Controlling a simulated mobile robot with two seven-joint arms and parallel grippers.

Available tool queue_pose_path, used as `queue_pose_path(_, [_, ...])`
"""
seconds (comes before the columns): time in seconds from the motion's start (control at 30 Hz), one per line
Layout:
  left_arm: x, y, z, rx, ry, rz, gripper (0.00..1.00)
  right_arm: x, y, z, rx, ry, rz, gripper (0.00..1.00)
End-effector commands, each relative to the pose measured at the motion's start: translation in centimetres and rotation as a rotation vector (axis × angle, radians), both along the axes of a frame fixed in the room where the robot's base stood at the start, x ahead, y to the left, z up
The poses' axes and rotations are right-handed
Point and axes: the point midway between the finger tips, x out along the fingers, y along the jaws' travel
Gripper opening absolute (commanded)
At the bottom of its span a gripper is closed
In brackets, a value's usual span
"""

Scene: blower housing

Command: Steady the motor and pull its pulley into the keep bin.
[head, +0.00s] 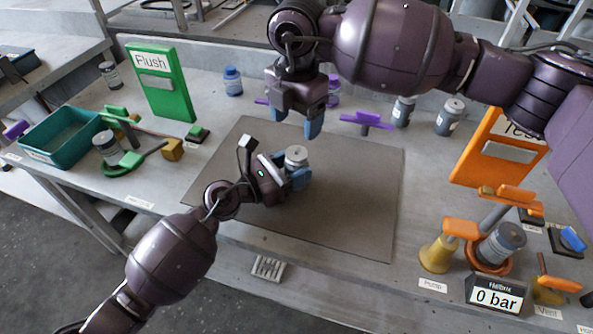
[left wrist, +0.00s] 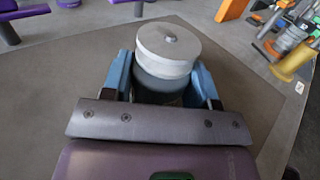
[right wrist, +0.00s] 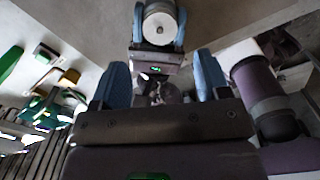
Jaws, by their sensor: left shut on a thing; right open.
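The motor, a dark grey cylinder (left wrist: 160,88), stands upright on the brown mat (head: 350,200). A light grey disc-shaped pulley (left wrist: 168,48) sits on its top; it also shows in the head view (head: 296,153) and at the top of the right wrist view (right wrist: 160,22). My left gripper (head: 297,178) is shut on the motor, one blue finger on each side, below the pulley. My right gripper (head: 294,120) is open and empty, pointing down above and behind the motor in the head view. A teal bin (head: 38,140) stands at the far left; its label is too small to read.
A green Flush panel (head: 172,95) and green fittings stand at the left. An orange Test panel (head: 490,150), a yellow pump and a 0 bar gauge (head: 495,295) stand at the right. Purple stands and several small bottles line the back. The mat is otherwise clear.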

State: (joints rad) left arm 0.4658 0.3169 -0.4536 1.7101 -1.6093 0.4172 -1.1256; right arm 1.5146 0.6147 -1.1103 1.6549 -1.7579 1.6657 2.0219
Motion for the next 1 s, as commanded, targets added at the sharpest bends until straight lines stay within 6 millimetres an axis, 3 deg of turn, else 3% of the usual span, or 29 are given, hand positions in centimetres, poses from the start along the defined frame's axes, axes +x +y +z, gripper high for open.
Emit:
queue_pose_path(0.27, [0.0, 0.0, 0.0, 0.001, 0.001, 0.000, 0.11, 0.6, -0.3, 1.9, 0.005, -0.025, 0.071, 0.72])
queue_pose_path(1.0, [0.0, 0.0, 0.0, 0.000, 0.000, 0.000, 0.11, 0.6, -0.7, 3.8, -0.004, -0.024, 1.090, 0.72])
